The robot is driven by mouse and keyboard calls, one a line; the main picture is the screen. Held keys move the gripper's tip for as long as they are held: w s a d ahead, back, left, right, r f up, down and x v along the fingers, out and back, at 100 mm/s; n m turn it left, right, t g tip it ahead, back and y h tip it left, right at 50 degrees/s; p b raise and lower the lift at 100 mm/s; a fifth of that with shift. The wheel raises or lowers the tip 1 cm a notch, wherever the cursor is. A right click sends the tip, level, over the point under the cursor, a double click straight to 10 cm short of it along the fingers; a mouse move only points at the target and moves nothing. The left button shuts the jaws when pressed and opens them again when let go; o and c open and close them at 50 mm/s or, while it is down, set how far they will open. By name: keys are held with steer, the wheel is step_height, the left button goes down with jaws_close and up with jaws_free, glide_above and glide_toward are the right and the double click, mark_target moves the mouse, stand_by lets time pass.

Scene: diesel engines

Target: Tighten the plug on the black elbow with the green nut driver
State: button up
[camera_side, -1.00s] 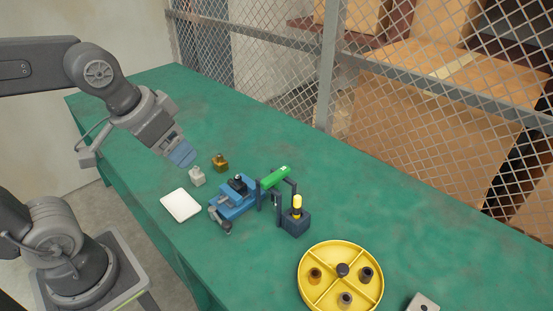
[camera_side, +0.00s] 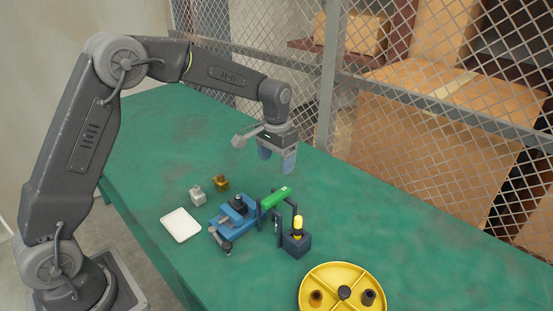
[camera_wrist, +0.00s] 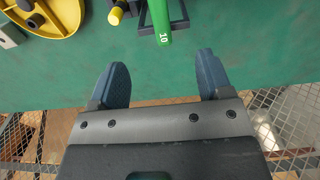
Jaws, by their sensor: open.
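The green nut driver (camera_side: 275,198) lies across a dark stand in the middle of the table. Its handle end, marked 10, shows at the top of the wrist view (camera_wrist: 161,18). A blue vise (camera_side: 228,224) stands just left of it and holds a small black part (camera_side: 238,204), which looks like the elbow; its plug is too small to make out. My gripper (camera_side: 277,160) points down above the table, behind the nut driver and apart from it. Its blue fingers are open and empty, as the wrist view (camera_wrist: 162,65) also shows.
A yellow divided tray (camera_side: 335,271) with several dark and brown pieces lies at the front. A dark block (camera_side: 297,244) with a yellow-handled tool stands right of the nut driver. A white fitting (camera_side: 198,196), a brass fitting (camera_side: 221,183) and a white plate (camera_side: 181,225) lie left. A mesh fence (camera_side: 400,100) borders the back.

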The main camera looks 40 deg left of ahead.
mark_target(277, 194)
steer(key=shift+f, duration=5.65)
steer(key=shift+c, duration=0.4)
jaws_close()
step_height(277, 194, up, 16)
